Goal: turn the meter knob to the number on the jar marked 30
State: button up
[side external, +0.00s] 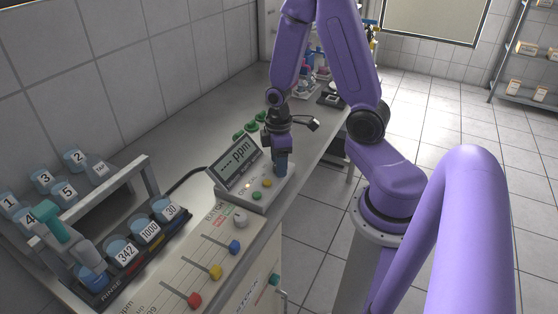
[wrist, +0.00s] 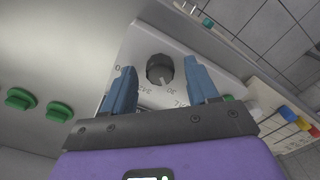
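The meter (side external: 268,193) stands on the bench, its tilted screen reading dashes and "ppm". Its black round knob (wrist: 159,68) shows in the wrist view, with a pale pointer mark toward the printed labels, near "30"; the exact setting is hard to read. "342" is printed beside it. My gripper (wrist: 159,64) is open, its blue fingers on either side of the knob with a gap showing on both sides. In the side view my gripper (side external: 281,168) points down over the meter's right part and hides the knob. The jar marked 30 (side external: 168,212) sits in the front rack row.
Jars marked 342 (side external: 124,253) and 1000 (side external: 148,233) share the rack's front row. A teal-topped probe (side external: 70,238) stands in the rinse jar. A panel with coloured sliders (side external: 216,271) lies in front. Green knobs (side external: 250,127) are behind the meter.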

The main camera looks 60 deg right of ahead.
notch_tip(320, 180, up, 17)
jog(key=shift+r, duration=0.2)
dwell(0.9)
jog(key=s+a+f+n, duration=0.3)
jog(key=s+a+n, duration=0.1)
jog(key=s+a, duration=1)
jog(key=shift+s+a+n, duration=0.25)
jog(key=shift+a+n, duration=0.05)
jog(key=shift+a, duration=0.15)
